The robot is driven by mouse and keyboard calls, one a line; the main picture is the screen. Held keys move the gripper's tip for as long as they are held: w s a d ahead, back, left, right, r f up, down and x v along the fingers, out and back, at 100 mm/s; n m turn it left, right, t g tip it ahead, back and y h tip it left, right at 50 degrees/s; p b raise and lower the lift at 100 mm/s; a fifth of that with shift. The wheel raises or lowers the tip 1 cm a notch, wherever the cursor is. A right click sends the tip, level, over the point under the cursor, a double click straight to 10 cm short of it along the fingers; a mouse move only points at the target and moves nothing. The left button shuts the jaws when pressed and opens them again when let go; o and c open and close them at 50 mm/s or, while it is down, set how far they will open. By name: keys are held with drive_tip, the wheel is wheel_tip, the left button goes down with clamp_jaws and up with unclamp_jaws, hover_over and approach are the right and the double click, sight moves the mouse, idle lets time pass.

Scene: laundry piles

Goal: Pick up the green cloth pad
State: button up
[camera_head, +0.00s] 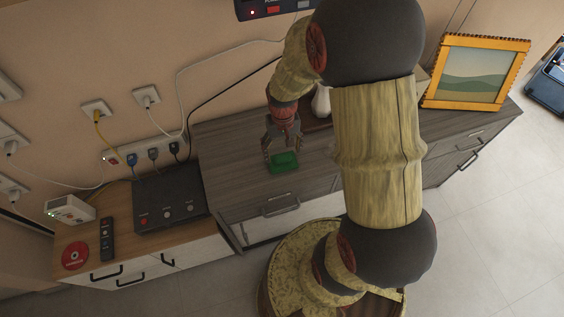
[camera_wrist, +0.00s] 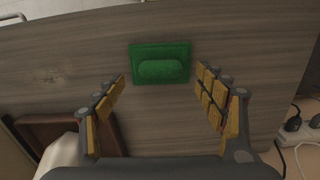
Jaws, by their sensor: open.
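The green cloth pad (camera_head: 284,162) lies flat on the dark wooden top of the dresser, near its front edge. In the wrist view the pad (camera_wrist: 160,63) is a green rectangle with a raised rounded middle, beyond my fingertips and between their lines. My gripper (camera_head: 282,153) is open and points down at the pad, with its fingers spread to either side. In the wrist view my gripper (camera_wrist: 163,78) has nothing between its fingers. Whether the fingertips touch the dresser top is unclear.
The dresser top (camera_head: 230,150) is clear around the pad. A white vase (camera_head: 321,101) and a brown tray (camera_wrist: 50,135) stand behind the gripper. A framed picture (camera_head: 476,72) stands at the right. A black box (camera_head: 168,200) sits on the lower cabinet at left, with cables along the wall.

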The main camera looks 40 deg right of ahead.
sight(283, 157)
wheel_tip(283, 157, down, 4)
drive_tip(key=shift+f+b, duration=0.1)
drive_tip(key=shift+b, duration=0.55)
drive_tip(key=shift+c, duration=1.2)
drive_tip(key=c, duration=1)
